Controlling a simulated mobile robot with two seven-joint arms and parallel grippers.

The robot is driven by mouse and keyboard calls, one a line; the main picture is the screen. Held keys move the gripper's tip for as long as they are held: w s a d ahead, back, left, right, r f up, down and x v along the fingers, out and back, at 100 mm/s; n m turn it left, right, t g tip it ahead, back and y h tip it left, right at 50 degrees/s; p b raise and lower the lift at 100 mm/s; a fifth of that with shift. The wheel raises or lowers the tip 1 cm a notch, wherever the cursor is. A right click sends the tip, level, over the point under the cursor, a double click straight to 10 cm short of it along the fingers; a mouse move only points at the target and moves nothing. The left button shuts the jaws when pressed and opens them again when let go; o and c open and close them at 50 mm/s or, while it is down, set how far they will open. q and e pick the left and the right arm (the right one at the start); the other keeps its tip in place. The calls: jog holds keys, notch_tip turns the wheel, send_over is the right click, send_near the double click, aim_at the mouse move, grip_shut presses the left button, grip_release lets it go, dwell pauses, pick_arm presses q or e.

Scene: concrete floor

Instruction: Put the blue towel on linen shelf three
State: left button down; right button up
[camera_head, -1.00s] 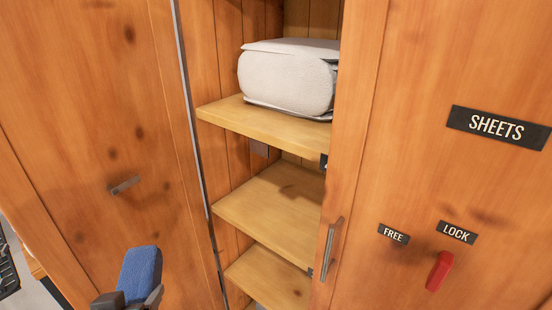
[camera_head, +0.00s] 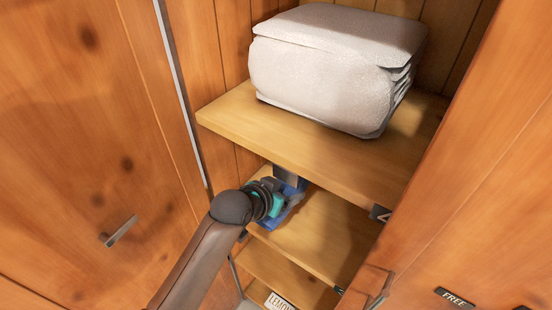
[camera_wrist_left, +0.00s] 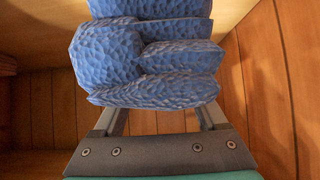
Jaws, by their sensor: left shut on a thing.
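The blue towel (camera_wrist_left: 150,55) is folded and fills the upper part of the left wrist view, between the fingers of my left gripper. In the head view only small blue parts of the towel (camera_head: 288,177) show around the gripper. My left gripper (camera_head: 289,196) is shut on it. It reaches into the cabinet, under the shelf that bears the white linen and over the front left of the middle shelf (camera_head: 325,240). I cannot tell whether the towel touches that shelf. My right gripper is not in view.
White folded linen (camera_head: 325,80) sits on the upper shelf (camera_head: 300,145), close above my left gripper. A cabinet door (camera_head: 90,130) stands at the left, another panel (camera_head: 470,190) at the right. A lower shelf carries a label (camera_head: 280,302). The middle shelf's visible right part is bare.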

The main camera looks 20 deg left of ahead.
pick_arm(q)
jog(key=w+a+p, duration=0.4)
jog(key=p, duration=0.1)
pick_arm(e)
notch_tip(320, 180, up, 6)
pick_arm(q)
notch_tip(320, 180, down, 8)
jog(key=b, duration=0.7)
jog(key=shift+a+r+b, duration=0.1)
jog(key=shift+r+b, duration=0.15)
jog(key=shift+b, duration=0.1)
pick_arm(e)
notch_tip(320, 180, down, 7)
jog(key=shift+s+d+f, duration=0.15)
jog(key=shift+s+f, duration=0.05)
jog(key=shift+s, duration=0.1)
pick_arm(q)
jog(key=shift+f+b, duration=0.4)
jog(key=shift+f, duration=0.15)
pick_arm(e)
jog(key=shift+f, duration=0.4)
pick_arm(q)
grip_release()
